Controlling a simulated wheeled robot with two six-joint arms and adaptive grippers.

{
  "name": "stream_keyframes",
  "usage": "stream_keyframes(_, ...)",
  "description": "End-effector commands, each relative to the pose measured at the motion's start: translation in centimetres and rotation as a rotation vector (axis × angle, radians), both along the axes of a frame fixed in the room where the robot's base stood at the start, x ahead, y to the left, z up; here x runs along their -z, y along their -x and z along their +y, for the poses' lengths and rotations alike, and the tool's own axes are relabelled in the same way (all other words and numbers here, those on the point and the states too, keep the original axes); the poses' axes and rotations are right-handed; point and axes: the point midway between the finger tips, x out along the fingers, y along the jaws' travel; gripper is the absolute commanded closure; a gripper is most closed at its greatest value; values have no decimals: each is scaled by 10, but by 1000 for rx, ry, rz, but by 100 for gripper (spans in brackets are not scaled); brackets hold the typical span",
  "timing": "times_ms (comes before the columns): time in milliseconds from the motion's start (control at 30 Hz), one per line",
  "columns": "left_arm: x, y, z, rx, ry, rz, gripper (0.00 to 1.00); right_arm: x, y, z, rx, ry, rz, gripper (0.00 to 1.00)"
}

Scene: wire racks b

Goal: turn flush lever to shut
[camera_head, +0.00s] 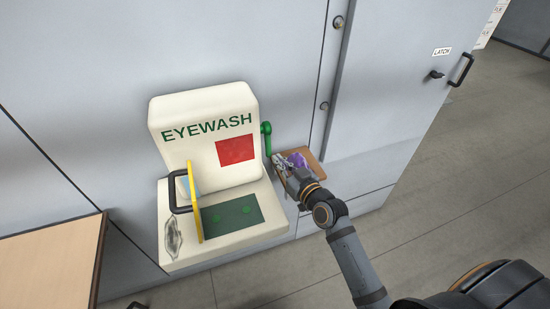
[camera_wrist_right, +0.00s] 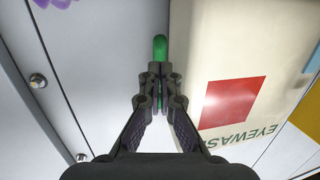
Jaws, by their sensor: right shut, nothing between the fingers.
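The white eyewash station (camera_head: 190,125) stands against the grey wall in the head view, with "EYEWASH" lettering and a red square on its front. Its green flush lever (camera_head: 267,140) is on its right side, knob at the top and arm hanging roughly straight down. My right gripper (camera_head: 279,160) is shut and empty, close to the lever's lower end. In the right wrist view, the shut fingertips (camera_wrist_right: 160,72) overlap the green lever (camera_wrist_right: 160,46), partly hiding it; I cannot tell whether they touch it. My left gripper is not in view.
A brown tray (camera_head: 317,167) with a purple item (camera_head: 297,159) is just behind my right gripper. A yellow panel (camera_head: 194,200) with a black handle stands at the station's front. A wooden table (camera_head: 50,265) is at lower left. A door labelled "LATCH" (camera_head: 441,51) is at right.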

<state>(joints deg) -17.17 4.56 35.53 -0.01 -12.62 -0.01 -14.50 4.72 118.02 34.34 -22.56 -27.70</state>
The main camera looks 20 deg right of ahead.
Motion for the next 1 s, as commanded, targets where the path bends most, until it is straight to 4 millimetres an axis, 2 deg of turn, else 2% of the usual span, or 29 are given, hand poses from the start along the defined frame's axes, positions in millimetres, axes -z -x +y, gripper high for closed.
stream_keyframes(100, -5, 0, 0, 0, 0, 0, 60, 0, -17, 4, 0, -3, 1, 100)
stream_keyframes(200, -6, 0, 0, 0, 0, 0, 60, 1, -25, 6, 0, -1, 0, 100)
stream_keyframes(667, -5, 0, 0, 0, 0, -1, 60, 4, -29, 7, 0, 0, 0, 100)
stream_keyframes(833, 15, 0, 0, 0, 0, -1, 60, 12, -34, 7, 0, -1, -23, 100)
stream_keyframes(1000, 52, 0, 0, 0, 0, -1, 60, 19, -43, 9, 0, -3, -79, 100)
